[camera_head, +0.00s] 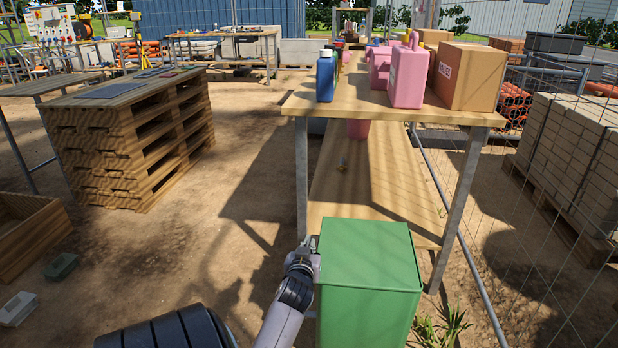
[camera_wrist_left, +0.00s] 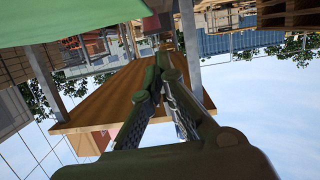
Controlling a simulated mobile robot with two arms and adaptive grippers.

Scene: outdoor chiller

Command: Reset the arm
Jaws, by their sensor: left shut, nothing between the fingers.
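My left arm comes in from the bottom of the head view and ends beside the left edge of the green box (camera_head: 368,262). My left gripper (camera_wrist_left: 163,62) shows in the left wrist view, with its dark fingers closed together at the tips and nothing between them. In the head view the fingers are too small and hidden to make out. The green box also shows as a flat green area along the top left of the wrist view (camera_wrist_left: 70,18). My right gripper is in neither view.
A wooden table (camera_head: 350,98) ahead holds a blue bottle (camera_head: 326,78), pink jugs (camera_head: 407,77) and a cardboard box (camera_head: 470,78). Its lower shelf (camera_head: 365,185) is mostly clear. Stacked pallets (camera_head: 130,140) stand at left, a wire fence (camera_head: 520,230) at right. Bare ground lies between pallets and table.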

